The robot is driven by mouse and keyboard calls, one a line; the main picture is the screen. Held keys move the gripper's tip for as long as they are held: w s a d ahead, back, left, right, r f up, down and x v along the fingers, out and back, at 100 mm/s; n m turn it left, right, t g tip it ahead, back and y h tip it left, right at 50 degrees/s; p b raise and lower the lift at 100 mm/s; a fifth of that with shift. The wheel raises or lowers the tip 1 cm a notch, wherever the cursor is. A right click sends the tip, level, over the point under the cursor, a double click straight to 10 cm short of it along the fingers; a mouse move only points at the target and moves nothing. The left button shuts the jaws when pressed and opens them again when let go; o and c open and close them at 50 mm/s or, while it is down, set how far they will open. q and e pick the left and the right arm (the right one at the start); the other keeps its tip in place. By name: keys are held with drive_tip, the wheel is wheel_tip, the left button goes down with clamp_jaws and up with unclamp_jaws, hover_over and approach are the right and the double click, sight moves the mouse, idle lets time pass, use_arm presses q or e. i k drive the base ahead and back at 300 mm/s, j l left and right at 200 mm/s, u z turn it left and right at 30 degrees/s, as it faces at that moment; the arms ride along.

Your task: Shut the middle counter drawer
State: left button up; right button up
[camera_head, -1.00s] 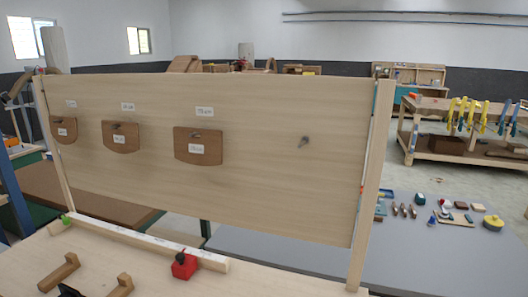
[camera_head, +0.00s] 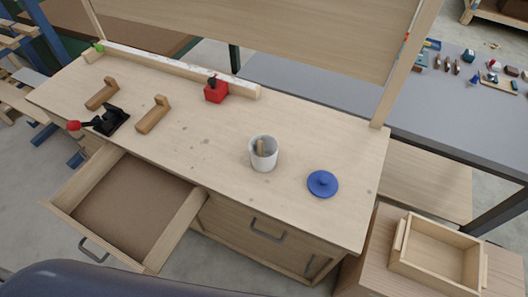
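One wooden drawer (camera_head: 183,222) of the counter (camera_head: 200,155) stands pulled far out at the counter's front left. Its brown inside looks empty, and a dark grey bar handle (camera_head: 93,250) is on its front. To its right, a drawer front with a dark handle (camera_head: 268,231) sits flush with the counter. I cannot tell for certain from this view which drawer counts as the middle one. Neither of my grippers is in view.
On the counter are a white cup (camera_head: 263,155), a blue lid (camera_head: 323,184), a red block (camera_head: 216,91), a black clamp (camera_head: 108,121) and wooden pieces (camera_head: 153,115). A wooden tray (camera_head: 436,256) stands at right. A dark rounded shape fills the lower left edge.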

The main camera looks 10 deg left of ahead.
sight(135, 210)
drive_tip(key=u, duration=0.45)
drive_tip(key=k+u, duration=0.1)
drive_tip(key=u, duration=0.4)
drive_tip(key=j+u, duration=0.15)
drive_tip(key=u, duration=0.3)
drive_tip(key=k+u, duration=0.1)
drive_tip(key=u, duration=0.4)
